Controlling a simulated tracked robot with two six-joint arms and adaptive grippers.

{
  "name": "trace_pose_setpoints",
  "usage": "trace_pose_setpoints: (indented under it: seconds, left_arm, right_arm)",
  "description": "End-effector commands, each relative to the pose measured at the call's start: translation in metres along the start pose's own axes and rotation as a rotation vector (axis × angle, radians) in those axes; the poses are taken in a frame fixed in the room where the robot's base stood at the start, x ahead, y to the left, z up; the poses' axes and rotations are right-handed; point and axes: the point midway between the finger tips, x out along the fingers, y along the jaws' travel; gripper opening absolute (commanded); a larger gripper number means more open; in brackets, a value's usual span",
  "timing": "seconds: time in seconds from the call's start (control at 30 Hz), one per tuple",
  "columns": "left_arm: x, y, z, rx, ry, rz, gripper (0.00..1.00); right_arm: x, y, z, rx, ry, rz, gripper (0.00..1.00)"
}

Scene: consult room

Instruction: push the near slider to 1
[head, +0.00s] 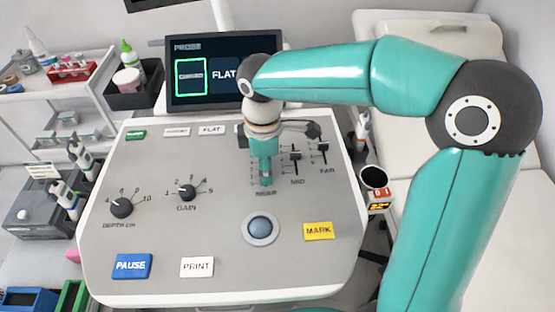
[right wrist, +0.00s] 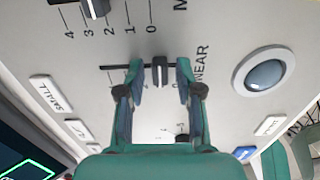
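The near slider's dark knob (right wrist: 160,70) stands in its slot on the grey console (head: 150,250), left of the NEAR label in the right wrist view. It sits toward the 0 end of its scale; a mark like 0 shows just right of it, but its exact mark is partly hidden. My right gripper (right wrist: 158,75) is open, one finger on each side of the knob along the slot, with gaps visible. In the head view my right gripper (head: 265,180) points down over the near slider and hides it. My left gripper is not in view.
The mid slider (head: 295,155) and far slider (head: 323,147) lie to the right. The gain knob (head: 187,193) is left, the trackball (head: 261,229) and MARK button (head: 318,231) nearer.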

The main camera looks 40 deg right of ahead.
Motion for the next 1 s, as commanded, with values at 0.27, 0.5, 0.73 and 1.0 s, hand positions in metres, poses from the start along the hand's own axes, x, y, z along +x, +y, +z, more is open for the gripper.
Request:
trace_pose_setpoints:
  seconds: [0.27, 0.5, 0.73, 1.0]
  left_arm:
    - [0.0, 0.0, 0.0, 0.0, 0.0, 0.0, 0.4]
    - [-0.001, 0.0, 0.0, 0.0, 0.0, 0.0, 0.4]
    - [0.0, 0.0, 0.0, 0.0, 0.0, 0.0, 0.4]
    - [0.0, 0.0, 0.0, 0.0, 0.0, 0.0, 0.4]
  right_arm:
    - [0.0, 0.0, 0.0, 0.001, 0.0, 0.0, 0.42]
    - [-0.016, 0.001, 0.0, 0.001, 0.002, 0.003, 0.42]
    - [-0.059, 0.0, -0.001, 0.0, 0.004, 0.004, 0.42]
    - [-0.105, 0.0, 0.0, 0.0, 0.002, 0.002, 0.42]
